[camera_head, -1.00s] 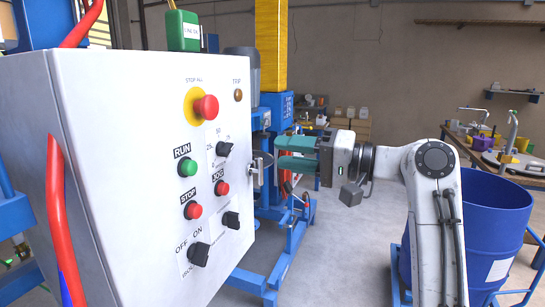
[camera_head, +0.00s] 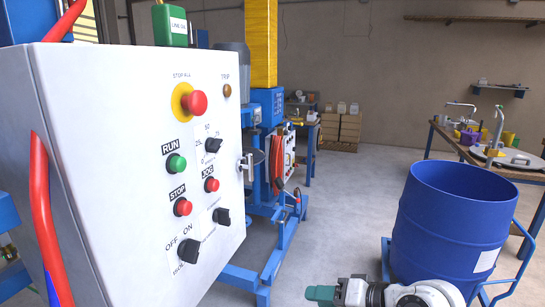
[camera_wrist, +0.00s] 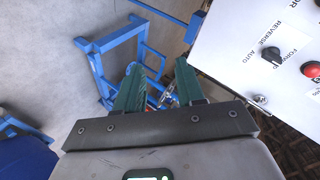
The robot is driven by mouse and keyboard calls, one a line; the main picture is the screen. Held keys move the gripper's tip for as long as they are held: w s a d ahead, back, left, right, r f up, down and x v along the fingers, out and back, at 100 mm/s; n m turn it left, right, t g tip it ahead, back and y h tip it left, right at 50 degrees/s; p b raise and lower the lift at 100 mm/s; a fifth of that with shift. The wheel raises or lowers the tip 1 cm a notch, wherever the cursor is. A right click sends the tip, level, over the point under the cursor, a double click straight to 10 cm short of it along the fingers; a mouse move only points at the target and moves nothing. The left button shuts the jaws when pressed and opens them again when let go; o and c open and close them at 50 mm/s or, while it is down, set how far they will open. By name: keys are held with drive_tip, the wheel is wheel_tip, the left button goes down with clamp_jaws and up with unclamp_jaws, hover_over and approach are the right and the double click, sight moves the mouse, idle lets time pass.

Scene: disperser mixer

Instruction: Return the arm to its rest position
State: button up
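My arm (camera_head: 425,293) is low at the bottom edge of the head view, with most of it out of frame. My gripper (camera_head: 318,293) points left there, below and to the right of the control cabinet (camera_head: 90,150). In the wrist view, the two teal fingers of my gripper (camera_wrist: 159,66) are apart with nothing held between them. The cabinet's panel also shows at the upper right of the wrist view (camera_wrist: 240,40). My gripper is apart from the panel.
A blue drum (camera_head: 455,225) stands at the right, close to my arm. The mixer's blue frame (camera_head: 270,235) is behind the cabinet. A workbench (camera_head: 460,150) stands at the back right. Grey floor (camera_head: 345,205) is clear between frame and drum.

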drive_tip(key=s+d+f+g+h, duration=0.1)
drive_tip(key=s+d+f+h, duration=0.25)
drive_tip(key=s+f, duration=0.55)
drive_tip(key=s+d+f+g+h, duration=0.1)
drive_tip(key=s+d+f, duration=0.3)
drive_tip(key=s, duration=0.5)
drive_tip(key=s+d+f+g+h, duration=0.2)
drive_tip(key=s+d+f+h, duration=0.1)
drive_tip(key=s, duration=0.6)
drive_tip(key=s+d+f+g+h, duration=0.2)
drive_tip(key=s+d+f, duration=0.3)
drive_tip(key=s, duration=0.4)
drive_tip(key=shift+d+n, duration=0.4)
drive_tip(key=shift+d, duration=0.3)
drive_tip(key=shift+f, duration=0.1)
